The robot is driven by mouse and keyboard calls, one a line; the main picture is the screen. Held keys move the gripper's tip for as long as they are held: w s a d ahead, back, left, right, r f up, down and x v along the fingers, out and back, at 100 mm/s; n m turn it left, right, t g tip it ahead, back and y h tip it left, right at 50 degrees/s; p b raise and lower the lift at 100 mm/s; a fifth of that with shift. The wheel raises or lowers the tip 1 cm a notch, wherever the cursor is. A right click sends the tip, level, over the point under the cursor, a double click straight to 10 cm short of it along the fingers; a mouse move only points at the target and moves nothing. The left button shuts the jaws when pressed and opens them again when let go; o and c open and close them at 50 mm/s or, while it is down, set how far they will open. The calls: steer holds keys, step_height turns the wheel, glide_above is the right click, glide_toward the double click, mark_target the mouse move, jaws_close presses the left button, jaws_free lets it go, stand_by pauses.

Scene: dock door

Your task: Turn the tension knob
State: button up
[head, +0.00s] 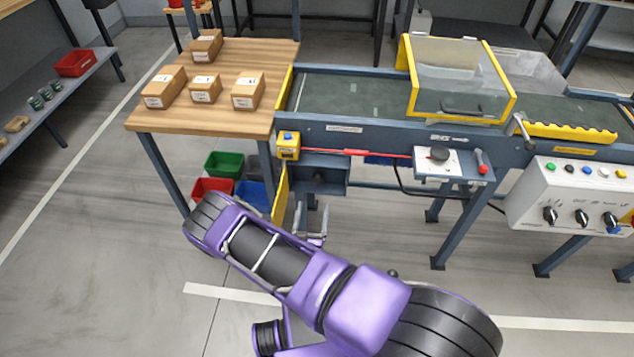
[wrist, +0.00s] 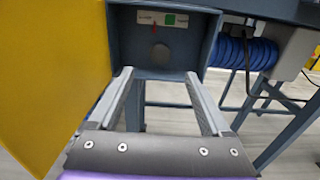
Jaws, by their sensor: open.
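A dark blue open-fronted box (head: 318,173) hangs under the conveyor's left end, with a yellow panel (head: 281,193) standing open at its left. In the wrist view the box (wrist: 195,40) shows a white label with a red mark and a green patch (wrist: 169,20). Below the label is a round grey shape (wrist: 161,53), likely the tension knob; its detail is too small to tell. My gripper (head: 312,224) is in front of and below the box. In the wrist view my gripper (wrist: 159,75) is open and empty, its fingers pointing toward the round shape, apart from it.
The yellow panel (wrist: 45,70) fills the wrist view's left side. Coiled blue hose (wrist: 245,52) lies to the right. A black knob (head: 439,153) sits on a white plate, and a control box (head: 530,195) stands right. Red, green and blue bins (head: 224,163) are behind my arm.

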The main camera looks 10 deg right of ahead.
mark_target(319, 182)
steer(key=b+x, duration=0.1)
steer(key=x, duration=1)
steer(key=shift+w+d, duration=0.1)
steer(key=shift+w, duration=0.15)
jaws_close()
steer(key=shift+m, duration=0.4)
steer(key=m+p, duration=0.1)
steer(key=m, duration=0.4)
steer(key=shift+s+d+m, duration=0.1)
steer(key=shift+m, duration=0.3)
steer(key=m+p, duration=0.1)
steer(key=m, duration=0.5)
steer(key=shift+f+m, duration=0.15)
steer(key=shift+m, duration=0.15)
